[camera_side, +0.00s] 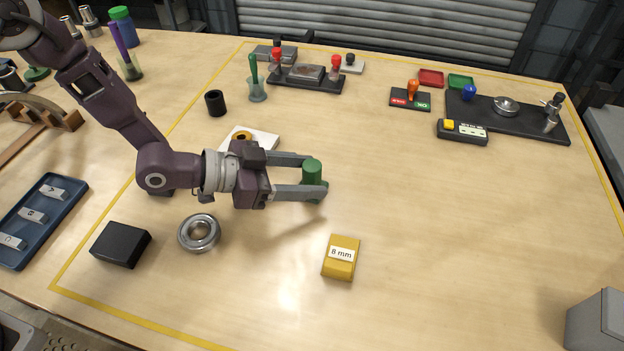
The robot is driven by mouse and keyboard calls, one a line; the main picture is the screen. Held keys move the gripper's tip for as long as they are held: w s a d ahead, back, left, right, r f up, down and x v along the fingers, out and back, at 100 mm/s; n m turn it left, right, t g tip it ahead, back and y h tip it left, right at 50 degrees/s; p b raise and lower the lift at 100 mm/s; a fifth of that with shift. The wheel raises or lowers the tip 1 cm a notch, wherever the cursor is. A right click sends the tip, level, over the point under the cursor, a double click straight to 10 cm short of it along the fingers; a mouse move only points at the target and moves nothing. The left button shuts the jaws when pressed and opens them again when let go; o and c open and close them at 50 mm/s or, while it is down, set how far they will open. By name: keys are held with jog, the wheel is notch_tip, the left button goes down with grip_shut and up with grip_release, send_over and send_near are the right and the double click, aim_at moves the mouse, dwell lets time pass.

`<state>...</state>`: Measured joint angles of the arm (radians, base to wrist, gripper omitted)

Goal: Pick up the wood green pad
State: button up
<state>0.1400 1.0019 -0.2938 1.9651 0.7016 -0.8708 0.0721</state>
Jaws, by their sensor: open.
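A green block with a rounded, cylinder-like shape (313,168) stands upright on the table near the middle of the side view; it looks like the wood green pad. My gripper (311,177) reaches in from the left, low over the table. Its jaws are open, with one finger behind the green block and the other in front of it. The front finger hides part of its lower side. I cannot tell whether either finger touches it.
A yellow 8 mm block (341,258), a metal ring (199,233) and a black block (120,244) lie in front. A white plate (262,139) sits behind my wrist. A black cup (215,103) and dark fixture boards (525,122) stand farther back.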

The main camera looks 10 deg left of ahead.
aim_at(326, 182)
jog(key=x, duration=0.4)
jog(key=shift+w+d+r, duration=0.2)
jog(key=shift+w, duration=0.1)
grip_shut()
